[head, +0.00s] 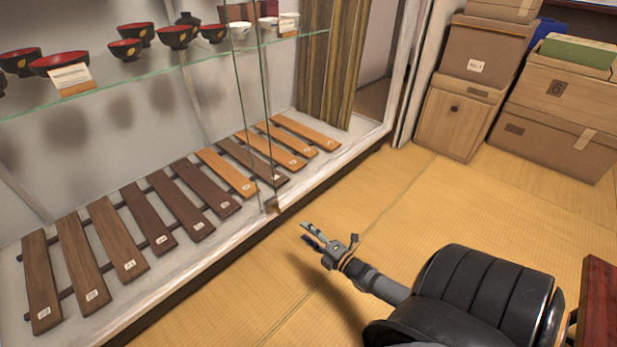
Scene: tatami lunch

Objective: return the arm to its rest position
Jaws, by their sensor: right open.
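My right gripper (312,236) shows in the middle of the head view, at the end of a grey and black arm coming in from the lower right. Its fingers are apart and nothing is between them. It is above the tatami floor (440,220), just in front of the glass display case. My left gripper is not in view.
The glass display case (185,275) fills the left side, with bowls on a glass shelf (120,80) and labelled wooden slats below. Stacked boxes (555,105) stand at the back right. A dark red table edge (598,305) is at lower right. Open tatami lies between.

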